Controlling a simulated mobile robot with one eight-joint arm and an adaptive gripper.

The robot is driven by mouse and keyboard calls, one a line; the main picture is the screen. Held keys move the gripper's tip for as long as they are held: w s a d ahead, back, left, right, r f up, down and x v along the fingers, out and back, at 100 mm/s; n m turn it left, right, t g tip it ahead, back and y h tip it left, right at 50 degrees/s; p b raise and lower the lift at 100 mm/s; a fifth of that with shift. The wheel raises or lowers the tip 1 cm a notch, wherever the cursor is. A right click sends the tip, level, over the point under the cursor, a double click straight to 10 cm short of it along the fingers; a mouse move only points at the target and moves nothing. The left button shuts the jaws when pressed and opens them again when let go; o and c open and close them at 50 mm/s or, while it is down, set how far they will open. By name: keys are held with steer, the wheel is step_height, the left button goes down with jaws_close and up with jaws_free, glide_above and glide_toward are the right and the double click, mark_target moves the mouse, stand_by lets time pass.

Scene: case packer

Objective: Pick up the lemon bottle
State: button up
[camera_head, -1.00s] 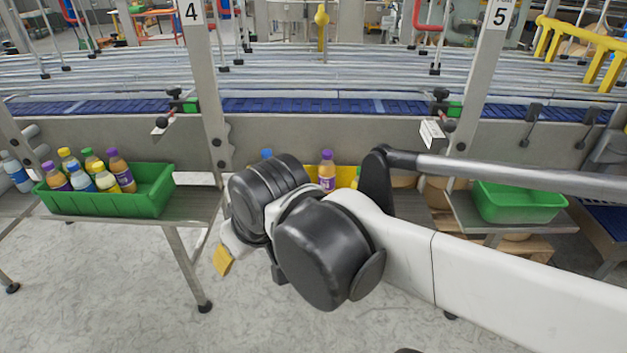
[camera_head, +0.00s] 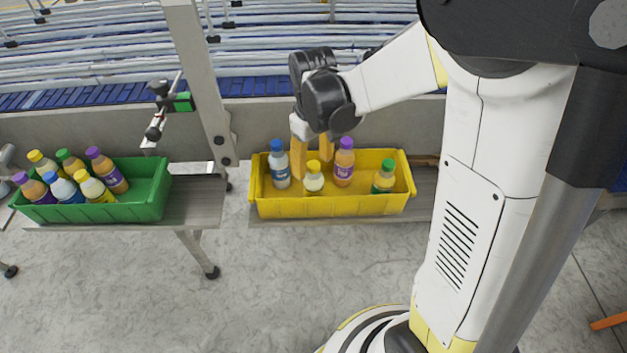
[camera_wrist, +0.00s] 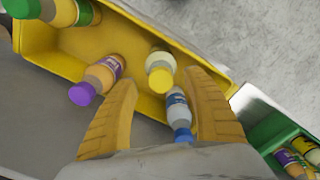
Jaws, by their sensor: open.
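The lemon bottle (camera_head: 314,183), pale with a yellow cap, stands in the yellow crate (camera_head: 330,206) near its front wall. In the wrist view the lemon bottle (camera_wrist: 160,66) shows beyond and between the fingertips, cap toward me. My gripper (camera_head: 312,168) is open, its two yellow fingers pointing down over the crate, just behind the lemon bottle in the head view. In the wrist view my gripper (camera_wrist: 160,80) has nothing held between its fingers. Whether a finger touches any bottle, I cannot tell.
A blue-capped bottle (camera_head: 280,168) stands left of the lemon bottle, a purple-capped one (camera_head: 344,163) right, close to the fingers. A green-capped bottle (camera_head: 384,178) is farther right. A green crate (camera_head: 150,190) with several bottles stands left. A conveyor frame post (camera_head: 200,80) rises behind.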

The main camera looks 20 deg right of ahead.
mark_target(313, 180)
steer(key=f, duration=0.2)
steer(key=f+b, duration=0.1)
steer(key=f, duration=0.3)
steer(key=shift+s+f+b, duration=0.1)
steer(key=shift+s+b, duration=0.15)
steer(key=shift+b, duration=0.05)
steer(key=c, duration=1.2)
